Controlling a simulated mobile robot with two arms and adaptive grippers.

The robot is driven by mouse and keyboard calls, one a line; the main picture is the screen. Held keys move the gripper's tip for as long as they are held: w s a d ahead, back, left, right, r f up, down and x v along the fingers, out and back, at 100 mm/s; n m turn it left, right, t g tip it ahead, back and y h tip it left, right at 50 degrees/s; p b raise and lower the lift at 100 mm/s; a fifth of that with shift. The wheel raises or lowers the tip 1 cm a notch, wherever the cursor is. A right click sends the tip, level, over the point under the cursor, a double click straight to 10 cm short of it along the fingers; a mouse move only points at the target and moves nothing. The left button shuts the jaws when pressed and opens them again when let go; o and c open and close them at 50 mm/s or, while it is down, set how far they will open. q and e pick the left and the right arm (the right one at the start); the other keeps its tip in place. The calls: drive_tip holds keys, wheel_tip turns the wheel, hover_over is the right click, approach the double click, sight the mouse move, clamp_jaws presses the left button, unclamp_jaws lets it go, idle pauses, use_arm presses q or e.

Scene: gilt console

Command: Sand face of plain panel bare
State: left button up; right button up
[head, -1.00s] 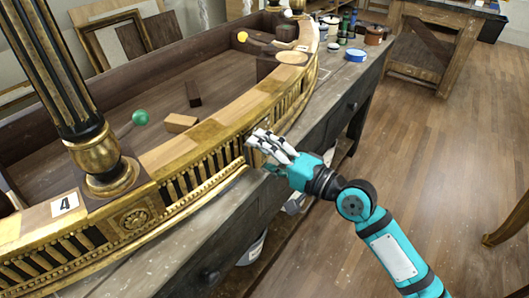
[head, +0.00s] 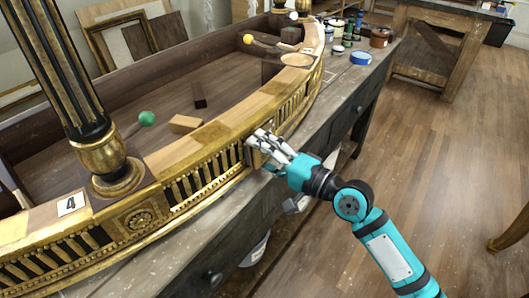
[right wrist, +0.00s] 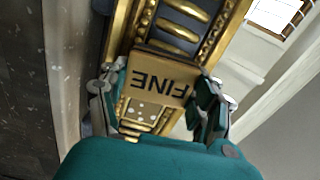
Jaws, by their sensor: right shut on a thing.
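My right gripper (head: 262,146) is at the curved gilt front of the console (head: 205,190), beside a run of small gilt balusters. In the right wrist view, its fingers (right wrist: 160,100) are shut on a tan block marked FINE (right wrist: 158,82), one finger on each side. The block is close against the gilt front; whether it touches cannot be told. The face behind the block and fingers is mostly hidden, so I cannot tell the plain panel's surface. A gold strip with pale dots (right wrist: 143,112) shows just below the block. My left gripper is not in view.
A black and gilt column (head: 70,90) stands on the console near the card marked 4 (head: 71,204). Open floor lies right.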

drive_tip(key=shift+w+a, duration=0.1)
drive_tip(key=shift+a, duration=0.05)
drive_tip(key=shift+w+d+f+b, duration=0.15)
drive_tip(key=shift+w+d+b, duration=0.7)
drive_tip(key=shift+w+b, duration=0.1)
drive_tip(key=shift+w+d, duration=0.25)
drive_tip(key=shift+w, duration=0.1)
